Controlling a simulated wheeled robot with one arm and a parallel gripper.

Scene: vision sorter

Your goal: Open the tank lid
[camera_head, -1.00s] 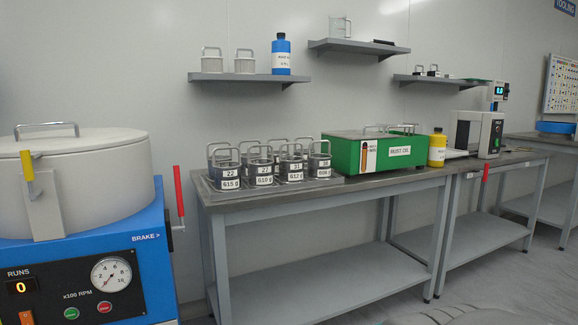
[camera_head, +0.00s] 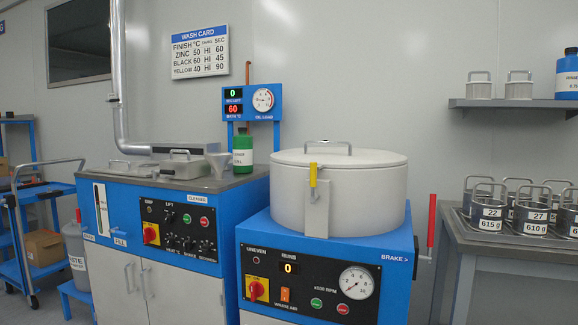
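The blue cleaner cabinet (camera_head: 176,225) stands at centre left with a grey worktop. A flat metal lid with a bar handle (camera_head: 183,165) lies shut on that worktop. The round white drum of the blue spin machine (camera_head: 325,285) stands at centre. Its own lid (camera_head: 340,158) is closed and has a metal handle. A yellow latch (camera_head: 313,175) stands upright at the drum's front. No label shows which lid is the tank lid. My gripper is not in view.
A green bottle (camera_head: 242,152) and a grey funnel (camera_head: 218,165) stand on the cleaner's right side. A red lever (camera_head: 431,225) stands right of the spin machine. A bench with labelled baskets (camera_head: 490,213) is at right. A blue cart (camera_head: 35,235) is at far left.

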